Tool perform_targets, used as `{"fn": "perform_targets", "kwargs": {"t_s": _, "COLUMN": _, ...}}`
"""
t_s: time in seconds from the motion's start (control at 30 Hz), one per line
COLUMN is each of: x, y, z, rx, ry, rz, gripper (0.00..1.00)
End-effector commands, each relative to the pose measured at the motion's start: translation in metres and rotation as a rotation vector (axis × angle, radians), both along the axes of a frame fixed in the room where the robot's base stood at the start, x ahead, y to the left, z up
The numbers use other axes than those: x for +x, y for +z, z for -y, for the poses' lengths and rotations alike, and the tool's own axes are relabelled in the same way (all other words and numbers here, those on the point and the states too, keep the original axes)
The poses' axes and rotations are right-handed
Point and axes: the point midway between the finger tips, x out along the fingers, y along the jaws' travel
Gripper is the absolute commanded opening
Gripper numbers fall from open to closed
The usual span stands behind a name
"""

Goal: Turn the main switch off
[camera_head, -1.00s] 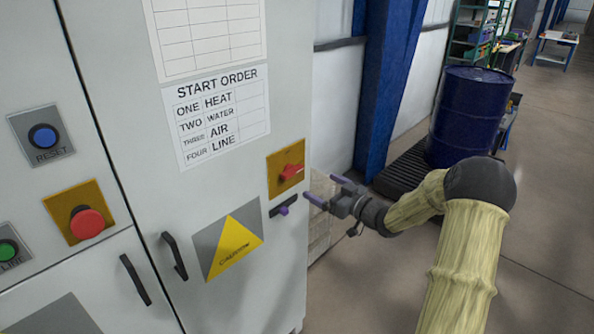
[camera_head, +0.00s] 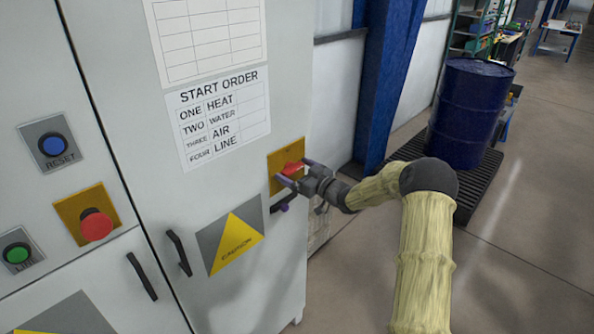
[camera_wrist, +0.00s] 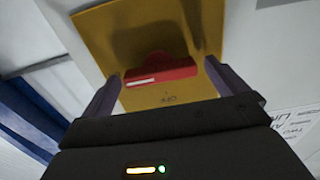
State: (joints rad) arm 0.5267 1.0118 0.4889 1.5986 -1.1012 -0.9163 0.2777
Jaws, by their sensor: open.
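The main switch is a red rotary handle (camera_head: 291,169) on a yellow plate (camera_head: 273,159), on the right part of the grey cabinet door. My gripper (camera_head: 296,171) is at the switch, its purple fingers apart with the red handle between them. In the wrist view the red handle (camera_wrist: 160,76) lies across the yellow plate (camera_wrist: 120,32), between the two open fingers (camera_wrist: 163,90). Whether the fingers touch the handle cannot be told. The lettering on the plate is too small and turned to read surely.
A small dark latch with a purple knob (camera_head: 284,207) sits just below the switch plate. A yellow caution sign (camera_head: 237,243) and a black door handle (camera_head: 179,253) are to the left. A red push button (camera_head: 96,225) is further left. A blue drum (camera_head: 467,115) stands behind on a dark pallet.

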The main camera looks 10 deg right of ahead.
Motion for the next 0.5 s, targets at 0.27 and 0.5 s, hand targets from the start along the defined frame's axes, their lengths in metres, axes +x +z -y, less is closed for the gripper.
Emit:
{"fn": "perform_targets", "kwargs": {"t_s": 0.27, "x": -0.0002, "y": 0.0001, "z": 0.0006, "rx": 0.000, "ry": -0.001, "rz": 0.000, "gripper": 0.53}}
{"fn": "perform_targets", "kwargs": {"t_s": 0.5, "x": -0.0003, "y": -0.0011, "z": 0.0008, "rx": -0.011, "ry": -0.001, "rz": 0.008, "gripper": 0.54}}
